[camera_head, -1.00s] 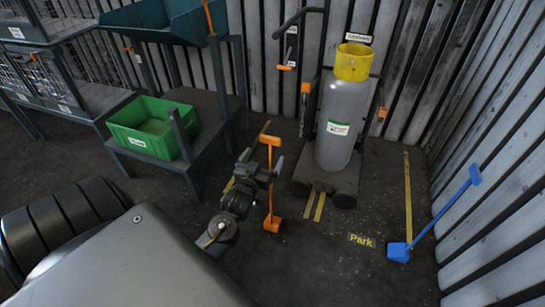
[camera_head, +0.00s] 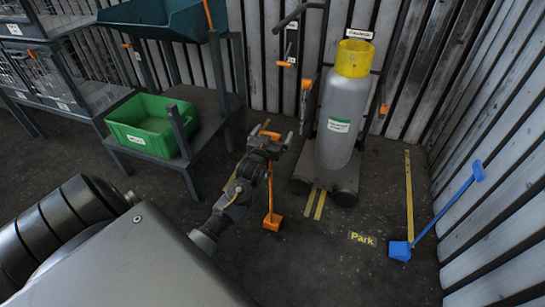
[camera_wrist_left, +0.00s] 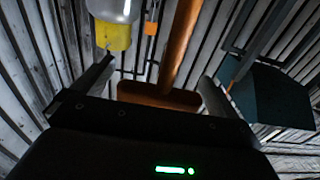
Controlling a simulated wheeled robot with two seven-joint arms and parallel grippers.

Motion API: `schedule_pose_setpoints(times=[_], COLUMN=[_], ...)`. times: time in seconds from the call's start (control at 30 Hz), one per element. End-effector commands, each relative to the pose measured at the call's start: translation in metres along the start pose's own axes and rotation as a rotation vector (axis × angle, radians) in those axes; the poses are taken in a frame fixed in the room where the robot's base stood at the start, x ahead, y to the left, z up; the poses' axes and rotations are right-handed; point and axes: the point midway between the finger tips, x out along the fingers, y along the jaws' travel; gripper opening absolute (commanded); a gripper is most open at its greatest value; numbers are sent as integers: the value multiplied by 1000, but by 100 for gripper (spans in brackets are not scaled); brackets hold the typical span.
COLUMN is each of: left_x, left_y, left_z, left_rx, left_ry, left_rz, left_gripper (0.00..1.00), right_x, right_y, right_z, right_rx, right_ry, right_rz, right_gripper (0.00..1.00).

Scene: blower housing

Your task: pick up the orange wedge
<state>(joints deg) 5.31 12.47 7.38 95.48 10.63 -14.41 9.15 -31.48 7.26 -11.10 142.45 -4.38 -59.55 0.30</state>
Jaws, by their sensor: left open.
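The orange wedge (camera_head: 272,222) stands on the dark floor in the middle of the head view, left of the gas cylinder cart. Its block rests on the floor and its thin shaft rises to a wide crosspiece at the top. My left gripper (camera_head: 270,141) is open at that crosspiece and hides part of the shaft. In the left wrist view, the wedge's orange crosspiece (camera_wrist_left: 160,96) lies between the two spread fingers (camera_wrist_left: 155,88), with the shaft running away from it. I cannot tell whether the fingers touch it. My right gripper is not in view.
The grey cylinder (camera_head: 336,120) with a yellow collar stands on its cart close on the right. A bench with a green bin (camera_head: 145,140) is at left. A blue wedge (camera_head: 398,251) leans by the right wall. The floor near the "Park" label (camera_head: 362,239) is clear.

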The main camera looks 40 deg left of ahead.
Motion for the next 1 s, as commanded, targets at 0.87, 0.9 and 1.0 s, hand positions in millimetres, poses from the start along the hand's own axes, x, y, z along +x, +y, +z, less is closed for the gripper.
schedule_pose_setpoints(times=[0.87,0.9,1.0], left_x=[4,4,4], left_y=[0,0,0], left_z=[0,0,-2], left_rx=[0,0,-1], left_ry=[0,0,4], left_rz=[0,0,0], left_gripper=[21,16,4], right_x=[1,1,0], right_y=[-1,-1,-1], right_z=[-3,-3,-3], right_rx=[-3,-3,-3], right_ry=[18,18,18], right_rz=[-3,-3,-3], right_gripper=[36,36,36])
